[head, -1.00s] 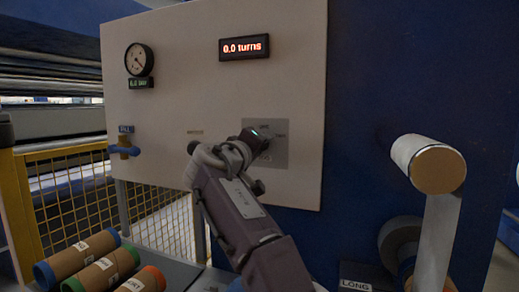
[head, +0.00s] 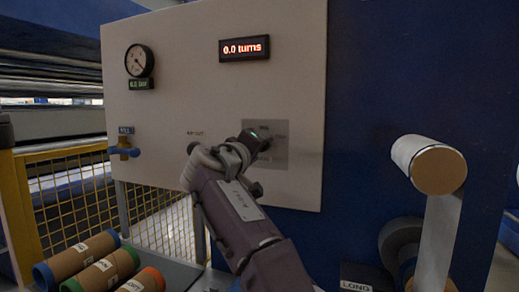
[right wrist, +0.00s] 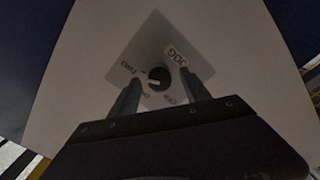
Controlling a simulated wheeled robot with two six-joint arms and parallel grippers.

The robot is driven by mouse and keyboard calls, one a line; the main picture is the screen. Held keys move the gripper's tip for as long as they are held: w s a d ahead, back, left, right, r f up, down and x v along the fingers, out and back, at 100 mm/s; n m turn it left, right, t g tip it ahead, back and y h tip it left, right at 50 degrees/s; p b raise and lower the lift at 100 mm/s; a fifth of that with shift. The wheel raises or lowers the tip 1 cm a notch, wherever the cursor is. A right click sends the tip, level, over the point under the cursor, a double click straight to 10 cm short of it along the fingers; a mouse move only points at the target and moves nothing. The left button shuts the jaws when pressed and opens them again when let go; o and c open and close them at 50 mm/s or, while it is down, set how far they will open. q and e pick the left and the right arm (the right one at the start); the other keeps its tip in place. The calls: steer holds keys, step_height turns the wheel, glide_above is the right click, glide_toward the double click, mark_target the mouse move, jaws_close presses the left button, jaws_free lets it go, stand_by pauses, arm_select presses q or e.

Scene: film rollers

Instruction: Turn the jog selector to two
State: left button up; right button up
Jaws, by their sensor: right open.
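The jog selector is a small dark round knob (right wrist: 160,74) with a pale pointer mark, on a grey square plate (right wrist: 150,42) labelled JOG, with OFF, ONE and TWO around the knob. The pale mark points to the left side of the dial in the right wrist view; its exact setting is too dim to tell. My right gripper (right wrist: 160,80) is open, one finger on each side of the knob; I cannot tell whether they touch it. In the head view, the gripper hides the knob and part of the plate (head: 279,155). My left gripper is out of view.
The white panel (head: 190,85) carries a gauge (head: 139,61), a red "0.0 turns" display (head: 244,47) and a blue valve handle (head: 124,150). Cardboard tubes (head: 85,255) lie at lower left. A white roll (head: 430,163) stands out at right. A yellow fence (head: 75,190) is at left.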

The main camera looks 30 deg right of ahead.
steer(key=b+v, duration=0.1)
steer(key=v, duration=0.7)
steer(key=shift+s+a, duration=0.2)
steer(key=shift+s, duration=0.05)
